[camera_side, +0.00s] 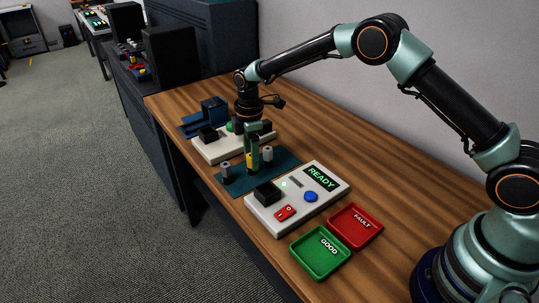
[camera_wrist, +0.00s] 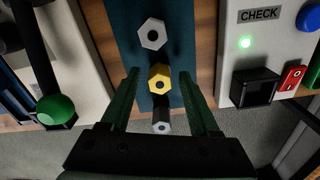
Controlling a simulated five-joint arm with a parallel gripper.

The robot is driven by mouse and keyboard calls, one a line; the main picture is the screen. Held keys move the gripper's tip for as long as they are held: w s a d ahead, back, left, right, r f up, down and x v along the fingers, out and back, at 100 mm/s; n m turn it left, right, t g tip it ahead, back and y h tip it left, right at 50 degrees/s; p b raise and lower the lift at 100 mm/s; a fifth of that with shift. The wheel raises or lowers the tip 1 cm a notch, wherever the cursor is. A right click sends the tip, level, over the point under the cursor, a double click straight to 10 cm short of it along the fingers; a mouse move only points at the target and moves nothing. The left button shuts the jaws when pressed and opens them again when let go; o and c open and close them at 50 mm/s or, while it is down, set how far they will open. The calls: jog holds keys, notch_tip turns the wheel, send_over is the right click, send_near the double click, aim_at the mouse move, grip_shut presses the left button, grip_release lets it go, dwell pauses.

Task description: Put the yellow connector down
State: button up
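The yellow connector (camera_side: 249,162) stands upright on the dark blue mat (camera_side: 284,163), between two grey connectors. In the wrist view the yellow connector (camera_wrist: 160,77) is a hex piece with a dark centre hole, lying between my two dark green fingers. My gripper (camera_wrist: 159,73) is open, with a visible gap between each finger and the connector. In the side view my gripper (camera_side: 252,150) points straight down over the mat. Its fingers partly cover the connector there.
Grey connectors (camera_side: 226,173) and (camera_side: 267,154) flank the yellow one closely. The white READY box (camera_side: 257,218) is to the right, with green GOOD (camera_side: 296,249) and red FAULT (camera_side: 373,237) trays beyond.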

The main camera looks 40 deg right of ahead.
jog(key=shift+r, duration=0.15)
jog(key=s+d+r+m+t, duration=0.1)
jog(key=s+d+r+m, duration=0.1)
jog(key=r, duration=0.8)
jog(key=s+d+r+m, duration=0.1)
jog(key=s+r, duration=0.1)
jog(key=r, duration=0.7)
jog(key=s+d+r+m+t, duration=0.1)
jog(key=s+d+m, duration=0.3)
jog(key=s, duration=0.6)
jog(key=s+d+r+m+t, duration=0.1)
jog(key=s+d+m+t, duration=0.2)
jog(key=s+m, duration=0.5)
jog(key=shift+s+d+r+t, duration=0.15)
jog(key=shift+s+d+t, duration=0.2)
jog(key=shift+s, duration=0.9)
